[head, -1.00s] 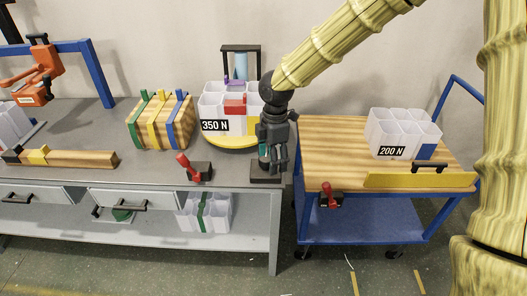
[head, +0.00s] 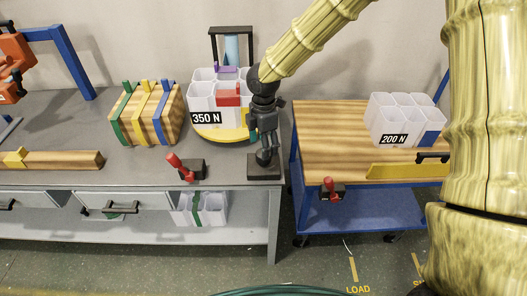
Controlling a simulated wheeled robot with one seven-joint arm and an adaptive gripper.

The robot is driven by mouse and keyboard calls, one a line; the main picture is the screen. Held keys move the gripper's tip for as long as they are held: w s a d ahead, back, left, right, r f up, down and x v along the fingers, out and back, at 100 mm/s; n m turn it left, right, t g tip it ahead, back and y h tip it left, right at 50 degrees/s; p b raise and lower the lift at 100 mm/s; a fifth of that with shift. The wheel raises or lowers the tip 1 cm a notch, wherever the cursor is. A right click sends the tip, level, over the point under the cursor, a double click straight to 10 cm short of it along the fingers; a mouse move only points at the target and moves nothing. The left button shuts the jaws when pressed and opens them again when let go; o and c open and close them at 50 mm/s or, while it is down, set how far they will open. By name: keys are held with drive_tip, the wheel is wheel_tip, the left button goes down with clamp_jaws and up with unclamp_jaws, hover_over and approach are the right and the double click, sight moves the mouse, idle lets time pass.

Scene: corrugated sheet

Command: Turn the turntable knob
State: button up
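The turntable is a yellow disc (head: 218,134) on the grey workbench, with a white multi-cell bin (head: 216,103) labelled 350 N on it. A small black knob (head: 263,158) stands on a square dark base (head: 264,172) near the bench's right front corner, to the right of and in front of the disc. My gripper (head: 264,144) points down just above the knob and partly covers the disc's right edge. I cannot tell whether its fingertips touch the knob. The fingers are dark and overlap in this view, so their opening is unclear.
A red-handled lever (head: 178,164) on a black base stands left of the knob. A blue cart (head: 305,190) with a wooden top stands to the right, carrying a bin (head: 402,118) labelled 200 N.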

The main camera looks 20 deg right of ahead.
drive_tip(key=shift+s+f, duration=0.15)
drive_tip(key=shift+f, duration=2)
drive_tip(key=c, duration=1)
